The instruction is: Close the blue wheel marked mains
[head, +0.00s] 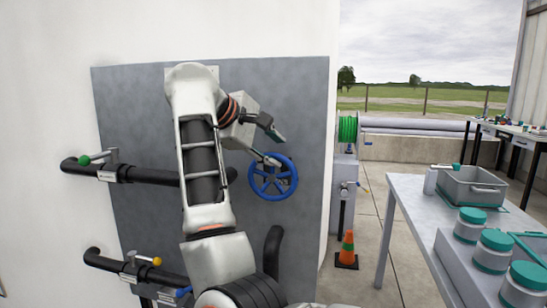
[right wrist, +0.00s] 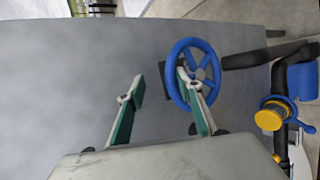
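The blue wheel (head: 253,184) is a spoked handwheel on the grey panel, right of my right arm. It also shows in the right wrist view (right wrist: 212,54). My right gripper (head: 280,150) is at the wheel's upper edge, with its two fingers spread apart. In the right wrist view, one finger overlaps the wheel's rim and spokes, while the other is off to the left over bare panel. I cannot tell whether the overlapping finger touches the rim or reaches between spokes. No mains marking is readable. My left gripper is not in view.
The grey panel (head: 307,110) carries dark pipes with a green-knobbed lever (head: 84,160) and a yellow-knobbed one (head: 156,261). A traffic cone (head: 348,245) stands right of the panel. A table (head: 408,190) at right holds a grey tote (head: 456,187) and several jars.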

